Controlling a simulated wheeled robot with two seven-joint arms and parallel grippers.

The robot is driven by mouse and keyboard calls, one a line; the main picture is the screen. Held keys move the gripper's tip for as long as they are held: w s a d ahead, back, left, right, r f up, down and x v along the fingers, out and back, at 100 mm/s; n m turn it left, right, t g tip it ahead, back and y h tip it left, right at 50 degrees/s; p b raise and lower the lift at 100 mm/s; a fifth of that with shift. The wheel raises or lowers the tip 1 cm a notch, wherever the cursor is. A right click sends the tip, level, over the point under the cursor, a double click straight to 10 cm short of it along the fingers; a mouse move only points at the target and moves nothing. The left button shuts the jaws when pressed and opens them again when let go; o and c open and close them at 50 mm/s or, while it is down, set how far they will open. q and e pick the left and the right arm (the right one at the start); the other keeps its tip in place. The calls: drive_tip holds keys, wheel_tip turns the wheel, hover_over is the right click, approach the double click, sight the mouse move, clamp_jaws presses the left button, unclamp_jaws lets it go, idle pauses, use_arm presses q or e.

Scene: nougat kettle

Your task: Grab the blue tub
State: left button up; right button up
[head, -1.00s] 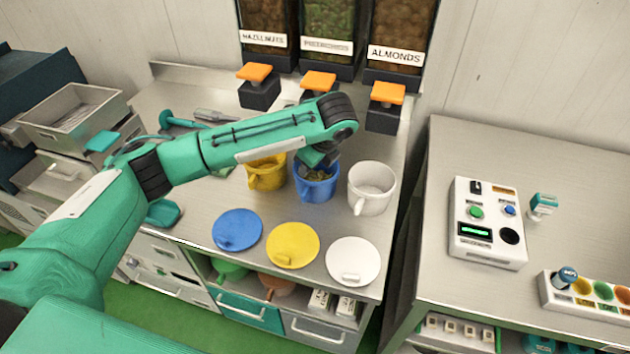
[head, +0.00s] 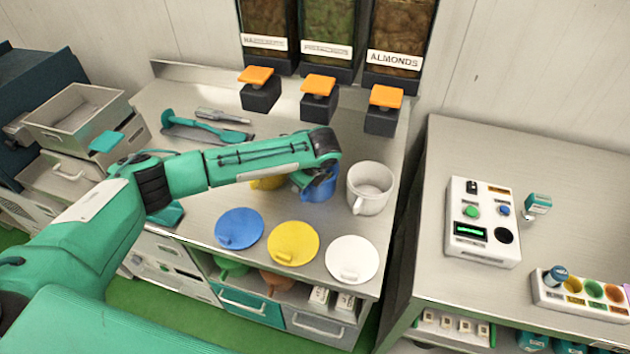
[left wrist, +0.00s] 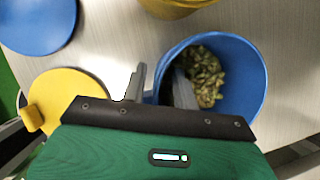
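The blue tub (head: 322,187) stands on the steel counter, mostly hidden behind my left arm in the head view. In the left wrist view the blue tub (left wrist: 248,62) is open-topped and holds green-brown nuts. My left gripper (left wrist: 160,85) is at the tub's near-left rim. One finger is outside the wall and the other overlaps the tub's inside. The fingers stand apart with blue rim or handle between them, and I see no clear clamping. My right gripper is not in view.
A yellow tub (head: 262,184) stands left of the blue one and a white tub (head: 369,188) right. Blue (head: 239,228), yellow (head: 293,243) and white (head: 351,260) lids lie in front. Nut dispensers with orange-topped parts (head: 318,86) are behind.

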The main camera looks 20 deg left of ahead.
use_arm(q)
clamp_jaws()
drive_tip(key=shift+r, duration=0.1)
